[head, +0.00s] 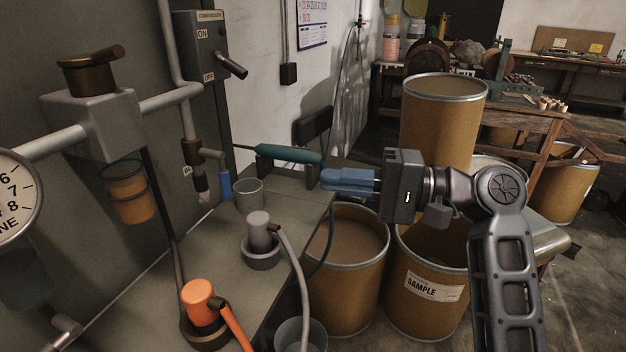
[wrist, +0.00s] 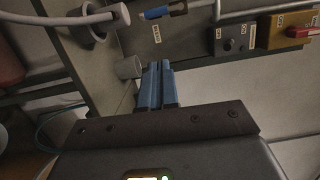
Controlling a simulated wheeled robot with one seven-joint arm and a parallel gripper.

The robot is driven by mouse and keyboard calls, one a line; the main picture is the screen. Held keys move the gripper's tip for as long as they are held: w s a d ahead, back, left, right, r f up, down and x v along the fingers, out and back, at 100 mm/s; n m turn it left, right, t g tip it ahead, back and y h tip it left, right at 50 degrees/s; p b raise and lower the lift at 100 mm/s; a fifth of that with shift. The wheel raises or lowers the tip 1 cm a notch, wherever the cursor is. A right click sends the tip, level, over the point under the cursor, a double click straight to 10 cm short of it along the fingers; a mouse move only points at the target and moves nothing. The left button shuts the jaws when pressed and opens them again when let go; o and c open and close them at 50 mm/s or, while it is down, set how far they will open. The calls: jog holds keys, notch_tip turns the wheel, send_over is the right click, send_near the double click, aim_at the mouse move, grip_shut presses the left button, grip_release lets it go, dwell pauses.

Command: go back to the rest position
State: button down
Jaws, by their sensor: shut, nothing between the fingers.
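My gripper (head: 347,180) reaches in from the right in the head view, its blue fingers shut with nothing between them. It points left, appearing above the right edge of the grey bench (head: 222,300). In the wrist view its blue fingers (wrist: 157,88) lie side by side, also empty. A teal tool (head: 290,153) with a thin dark tip shows just behind and left of the fingers in the head view. I cannot tell whether the fingers touch it.
A grey hose fitting (head: 260,240) and an orange-handled fitting (head: 200,302) stand on the bench. Brown drums, one labelled SAMPLE (head: 430,290), stand below and behind my arm. A compressor switch box (head: 203,45) and pipes occupy the left wall. Floor shows at far right.

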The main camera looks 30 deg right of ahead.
jog(key=shift+s+d, duration=0.35)
jog(key=s+a+f+m+t+h, duration=0.1)
jog(key=s+f+h, duration=0.45)
jog(key=f, duration=0.55)
jog(key=s+a+f+m+h, duration=0.1)
jog(key=s+f+h, duration=0.45)
jog(key=f, duration=0.45)
jog(key=s+f+n+h, duration=0.2)
jog(key=s+n, duration=0.2)
jog(key=s, duration=0.7)
jog(key=s+a+r+n, duration=0.2)
jog(key=s+r+n, duration=0.1)
jog(key=s, duration=0.3)
jog(key=s+a+r+n+t, duration=0.1)
jog(key=s+a+r+n, duration=0.1)
jog(key=s+r+n, duration=0.2)
jog(key=shift+s+r+t, duration=0.15)
jog(key=shift+s+t, duration=0.15)
jog(key=shift+s, duration=0.55)
